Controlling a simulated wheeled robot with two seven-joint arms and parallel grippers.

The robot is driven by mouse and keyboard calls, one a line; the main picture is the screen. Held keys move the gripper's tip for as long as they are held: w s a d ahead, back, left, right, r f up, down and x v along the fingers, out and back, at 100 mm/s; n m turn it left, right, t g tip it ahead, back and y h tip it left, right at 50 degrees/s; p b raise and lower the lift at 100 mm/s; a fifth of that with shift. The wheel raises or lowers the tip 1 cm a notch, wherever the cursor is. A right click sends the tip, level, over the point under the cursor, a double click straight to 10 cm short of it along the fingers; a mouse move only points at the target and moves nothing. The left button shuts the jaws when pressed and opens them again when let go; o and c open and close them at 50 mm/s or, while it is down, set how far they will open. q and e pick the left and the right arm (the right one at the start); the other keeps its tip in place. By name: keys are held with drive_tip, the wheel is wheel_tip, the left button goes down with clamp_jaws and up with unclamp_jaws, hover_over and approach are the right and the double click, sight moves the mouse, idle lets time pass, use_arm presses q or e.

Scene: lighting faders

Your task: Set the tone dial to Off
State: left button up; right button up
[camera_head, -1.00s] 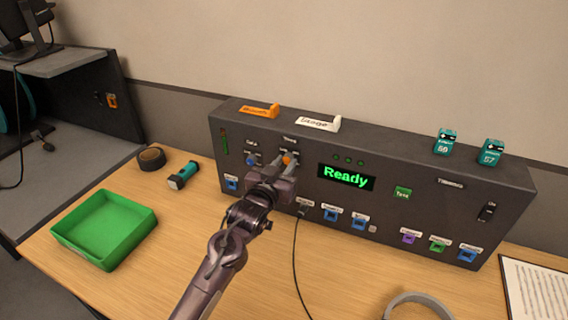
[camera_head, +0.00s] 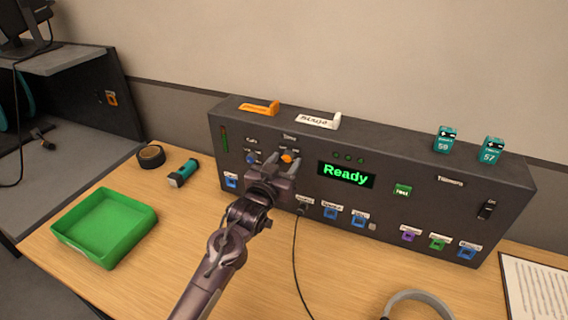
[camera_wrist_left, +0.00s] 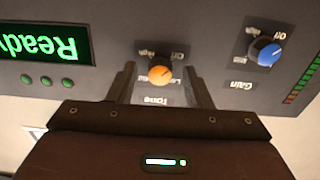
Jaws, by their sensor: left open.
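The tone dial (camera_head: 287,157) is a round orange knob on the upper left of the dark console. In the left wrist view, which shows the panel upside down, the tone dial (camera_wrist_left: 160,74) has labels around it, one reading Off at its upper right. Its exact pointer direction is too small to tell. My left gripper (camera_head: 286,152) is open in front of the panel. In the wrist view its two fingers (camera_wrist_left: 159,72) stand on either side of the dial, with a gap on both sides. My right gripper is not in view.
The blue gain dial (camera_head: 251,158) sits left of the tone dial. A green "Ready" display (camera_head: 346,175) is to its right. A cable (camera_head: 296,250) hangs from a lower socket. A green tray (camera_head: 104,228) and a flashlight (camera_head: 183,173) lie on the desk at left.

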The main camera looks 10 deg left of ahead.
use_arm(q)
drive_tip(key=s+a+b, duration=0.1)
drive_tip(key=s, duration=0.6)
drive_tip(key=shift+s+a, duration=0.2)
drive_tip(key=shift+a, duration=0.1)
drive_tip(key=shift+s+f, duration=0.1)
drive_tip(key=shift+f, duration=0.05)
